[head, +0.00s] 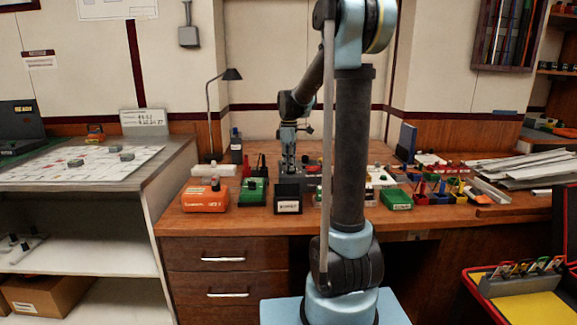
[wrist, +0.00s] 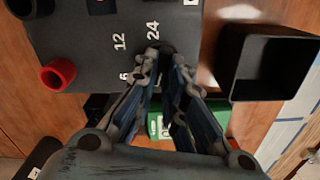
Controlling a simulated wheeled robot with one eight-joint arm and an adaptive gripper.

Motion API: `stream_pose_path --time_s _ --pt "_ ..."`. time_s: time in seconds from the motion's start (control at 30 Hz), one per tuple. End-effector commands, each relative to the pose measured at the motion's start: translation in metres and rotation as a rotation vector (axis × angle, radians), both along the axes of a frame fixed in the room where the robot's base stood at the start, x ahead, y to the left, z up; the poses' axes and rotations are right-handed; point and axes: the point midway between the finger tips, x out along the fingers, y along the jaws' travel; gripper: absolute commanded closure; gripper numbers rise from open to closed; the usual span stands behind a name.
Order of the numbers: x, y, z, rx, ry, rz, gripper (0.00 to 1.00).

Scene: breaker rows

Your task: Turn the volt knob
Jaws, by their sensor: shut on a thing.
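The volt knob (wrist: 166,46) is a dark round knob on a dark grey panel (wrist: 85,28) in the wrist view. White numbers 6, 12 and 24 are printed around it. My gripper (wrist: 165,62) is shut on the knob, with one finger on each side. The fingers hide most of the knob, so I cannot tell where it points. In the head view my gripper (head: 288,160) reaches down to the bench among the instruments, and the knob is too small to make out.
A red socket (wrist: 58,74) sticks up from the panel. A black open box (wrist: 270,66) stands close on the right in the wrist view. In the head view, an orange unit (head: 205,199) and a green unit (head: 253,192) stand on the wooden bench (head: 235,222).

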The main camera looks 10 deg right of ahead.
Motion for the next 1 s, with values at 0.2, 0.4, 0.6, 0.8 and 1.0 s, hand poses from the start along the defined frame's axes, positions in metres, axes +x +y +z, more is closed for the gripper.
stream_pose_path --time_s 0.2,0.4,0.6,0.8,1.0 --pt "0.003 -0.001 0.001 -0.003 -0.004 0.006 1.00" --pt "0.003 -0.001 0.001 -0.003 -0.005 0.005 1.00" --pt "0.002 -0.001 0.000 -0.002 -0.003 0.005 0.69" --pt "0.001 -0.001 0.001 -0.001 -0.002 0.005 0.69" --pt "0.001 0.000 0.012 -0.001 -0.002 0.005 0.69"
